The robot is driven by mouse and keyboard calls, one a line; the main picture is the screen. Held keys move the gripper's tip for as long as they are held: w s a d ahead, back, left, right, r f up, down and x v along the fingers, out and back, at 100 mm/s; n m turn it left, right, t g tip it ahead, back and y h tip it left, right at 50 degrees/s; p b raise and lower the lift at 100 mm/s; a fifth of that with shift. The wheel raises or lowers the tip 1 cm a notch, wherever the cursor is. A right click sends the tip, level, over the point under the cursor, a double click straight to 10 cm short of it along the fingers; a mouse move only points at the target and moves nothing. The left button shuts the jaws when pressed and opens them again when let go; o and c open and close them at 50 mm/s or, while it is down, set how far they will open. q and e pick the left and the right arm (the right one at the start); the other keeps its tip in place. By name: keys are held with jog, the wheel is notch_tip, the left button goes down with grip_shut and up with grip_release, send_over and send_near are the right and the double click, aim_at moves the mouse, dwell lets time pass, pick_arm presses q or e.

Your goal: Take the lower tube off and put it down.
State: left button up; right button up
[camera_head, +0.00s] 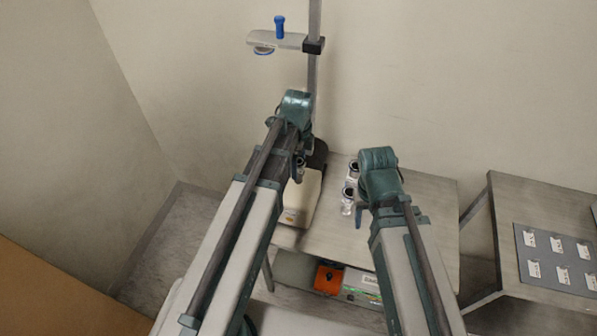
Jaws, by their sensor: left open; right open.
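A stand with a tall grey post (313,70) rises from a pale base (301,203) on the table. A grey bracket (295,42) near the top of the post carries an upright blue-topped piece (280,27), with a blue ring just under the bracket. My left arm covers the lower post, so I cannot make out the lower tube. My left gripper (299,168) is in front of the stand's lower part, open and mostly hidden by its own arm. My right gripper (357,208) is open, low over the table to the right of the stand, and partly hidden.
Small silvery pieces with dark round tops (349,191) show beside my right wrist. The table (432,205) is bare at right. An orange box (328,279) sits below it. A side table at right carries a grey panel (551,257) with several white labels.

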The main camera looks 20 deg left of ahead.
pick_arm(q)
jog(key=shift+f+b, duration=0.35)
jog(key=shift+f, duration=0.45)
jog(key=shift+r, duration=0.1)
grip_shut()
